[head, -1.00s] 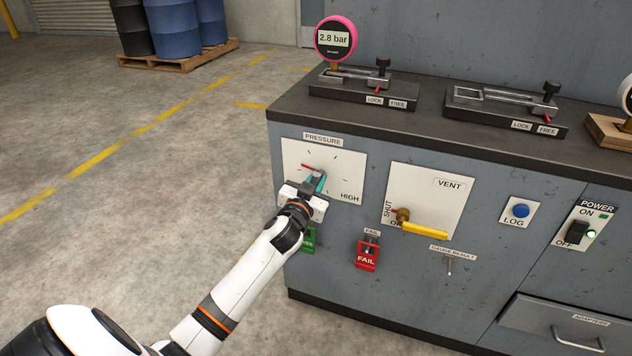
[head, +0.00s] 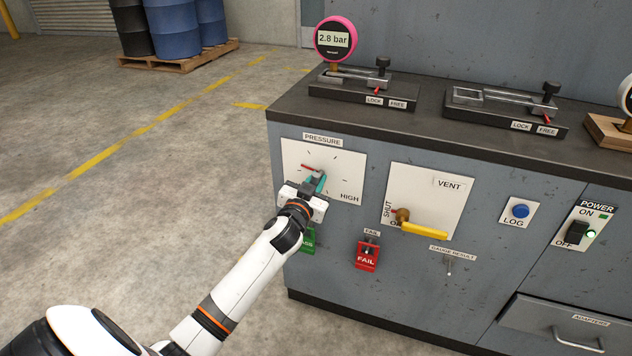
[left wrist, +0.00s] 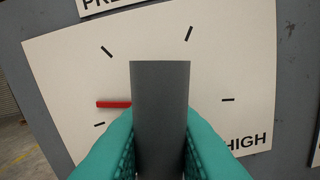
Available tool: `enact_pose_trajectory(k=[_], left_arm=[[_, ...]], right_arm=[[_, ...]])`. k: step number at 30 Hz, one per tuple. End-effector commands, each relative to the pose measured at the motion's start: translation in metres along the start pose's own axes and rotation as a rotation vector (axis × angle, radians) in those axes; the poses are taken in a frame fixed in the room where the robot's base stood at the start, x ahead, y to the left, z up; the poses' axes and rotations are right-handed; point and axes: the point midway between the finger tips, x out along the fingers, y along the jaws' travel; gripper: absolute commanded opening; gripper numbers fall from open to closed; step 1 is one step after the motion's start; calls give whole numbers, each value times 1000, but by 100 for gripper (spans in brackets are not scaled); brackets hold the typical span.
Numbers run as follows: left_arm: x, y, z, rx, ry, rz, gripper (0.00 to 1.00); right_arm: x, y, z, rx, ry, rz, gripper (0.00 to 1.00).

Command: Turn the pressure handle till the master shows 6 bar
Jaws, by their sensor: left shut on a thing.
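The master gauge (head: 334,39) with a pink rim stands on the bench top and reads 2.8 bar. The pressure handle (left wrist: 160,110) is a dark grey bar in front of a white dial plate (head: 345,168). Its red pointer (left wrist: 114,104) points left, near a lower-left tick mark. My left gripper (head: 318,182) is at the pressure dial. In the left wrist view its teal fingers (left wrist: 158,150) lie on both sides of the handle, shut on it. The handle's hub is hidden. My right gripper is not in view.
Right of the dial are the yellow vent lever (head: 425,230), the red FAIL cover (head: 367,256), the blue LOG button (head: 521,211) and the power switch (head: 577,232). A green cover (head: 309,240) sits partly hidden below my gripper.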

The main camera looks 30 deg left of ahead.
Motion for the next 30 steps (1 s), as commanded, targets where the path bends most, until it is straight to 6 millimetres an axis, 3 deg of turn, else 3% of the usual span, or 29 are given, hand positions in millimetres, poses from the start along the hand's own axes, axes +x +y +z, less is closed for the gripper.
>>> enact_pose_trajectory(k=[11, 12, 20, 30], left_arm=[[-1, -1, -5, 0, 10, -1, 0], [-1, -1, -5, 0, 10, -1, 20], [-1, -1, -3, 0, 5, -1, 62], [-4, -1, -1, 0, 3, -1, 62]], right_arm=[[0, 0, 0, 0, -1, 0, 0], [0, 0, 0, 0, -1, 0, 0], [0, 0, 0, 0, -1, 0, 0], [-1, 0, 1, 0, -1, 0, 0]])
